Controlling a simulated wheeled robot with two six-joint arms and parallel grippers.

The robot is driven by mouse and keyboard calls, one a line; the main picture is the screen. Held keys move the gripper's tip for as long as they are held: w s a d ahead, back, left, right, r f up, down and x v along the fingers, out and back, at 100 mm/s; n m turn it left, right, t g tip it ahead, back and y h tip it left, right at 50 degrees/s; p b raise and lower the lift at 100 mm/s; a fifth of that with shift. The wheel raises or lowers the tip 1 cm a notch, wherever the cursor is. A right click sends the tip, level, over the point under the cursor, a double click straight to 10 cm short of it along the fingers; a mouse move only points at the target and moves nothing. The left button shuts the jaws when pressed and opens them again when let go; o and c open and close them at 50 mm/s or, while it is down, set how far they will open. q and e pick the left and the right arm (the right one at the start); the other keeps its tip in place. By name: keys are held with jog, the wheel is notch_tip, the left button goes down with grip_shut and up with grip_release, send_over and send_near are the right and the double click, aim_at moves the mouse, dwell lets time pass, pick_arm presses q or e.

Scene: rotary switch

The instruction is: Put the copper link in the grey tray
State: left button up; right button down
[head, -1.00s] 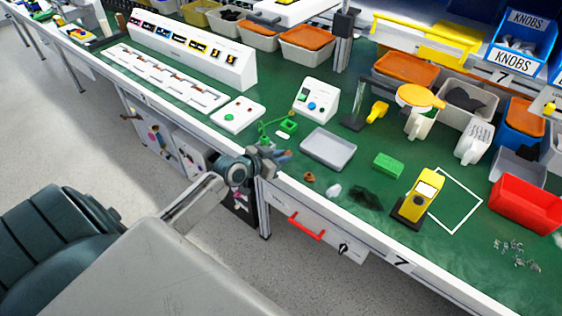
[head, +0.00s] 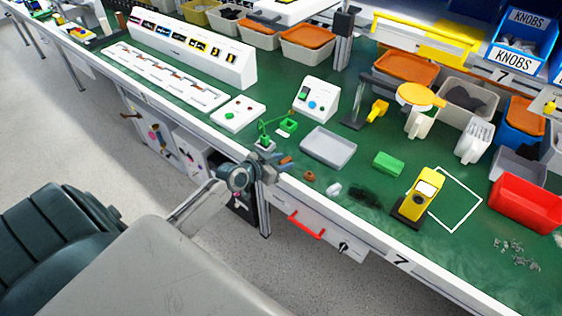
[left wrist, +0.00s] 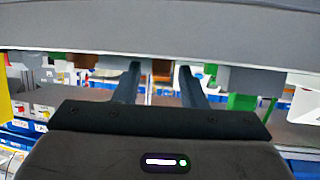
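The grey tray (head: 316,155) lies on the green bench top, right of and behind my left gripper, and looks empty. My left gripper (head: 279,162) is low at the bench's front edge. A small copper-brown piece (head: 287,159), which looks like the copper link, is at its fingertips. In the left wrist view the fingers (left wrist: 161,78) stand apart, with the copper piece (left wrist: 162,67) between them and visible gaps on both sides. The gripper partly hides the piece in the head view. My right gripper is not in view.
A green clamp-like fixture (head: 266,142) stands close to the left of the gripper. A small brown lump (head: 309,176) and a white lump (head: 333,189) lie to its right. A green block (head: 388,163) and a yellow device (head: 424,190) stand farther right.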

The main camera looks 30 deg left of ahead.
pick_arm(q)
jog(key=shift+p, duration=0.3)
jog(key=b+v, duration=0.1)
jog(key=v, duration=0.3)
jog(key=shift+s+f, duration=0.1)
jog(key=shift+s, duration=0.15)
send_near(283, 162)
jog(key=shift+p+v, duration=0.4)
jog(key=shift+v, duration=0.45)
